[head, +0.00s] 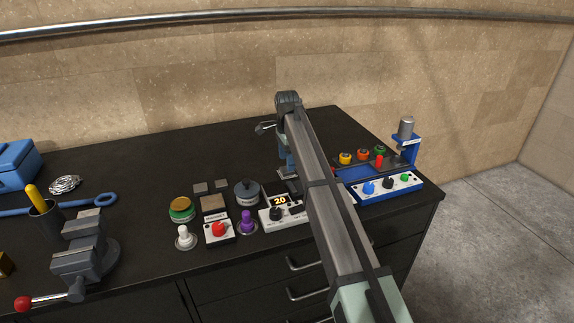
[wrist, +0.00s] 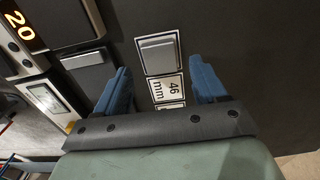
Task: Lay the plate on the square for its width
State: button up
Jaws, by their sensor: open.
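A flat grey plate (wrist: 158,50) lies on a white-edged square (wrist: 139,58) in the upper middle of the wrist view. A white label (wrist: 172,89) reading "46 mm" adjoins that square on the side nearer my gripper. My gripper (wrist: 162,85) is open, with its blue fingers apart on either side of the label and nothing visible between them but the dark bench surface and the label. In the head view my arm covers most of the gripper and hides the plate and square.
A white device (head: 270,217) with a "20" display stands beside my arm. Left of it are several knobs and pots, two small grey blocks and a vise (head: 85,255). A blue tray unit (head: 385,187) and small press (head: 406,140) stand right.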

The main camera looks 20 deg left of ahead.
notch_tip(320, 180, up, 9)
dwell(0.4)
dwell(0.4)
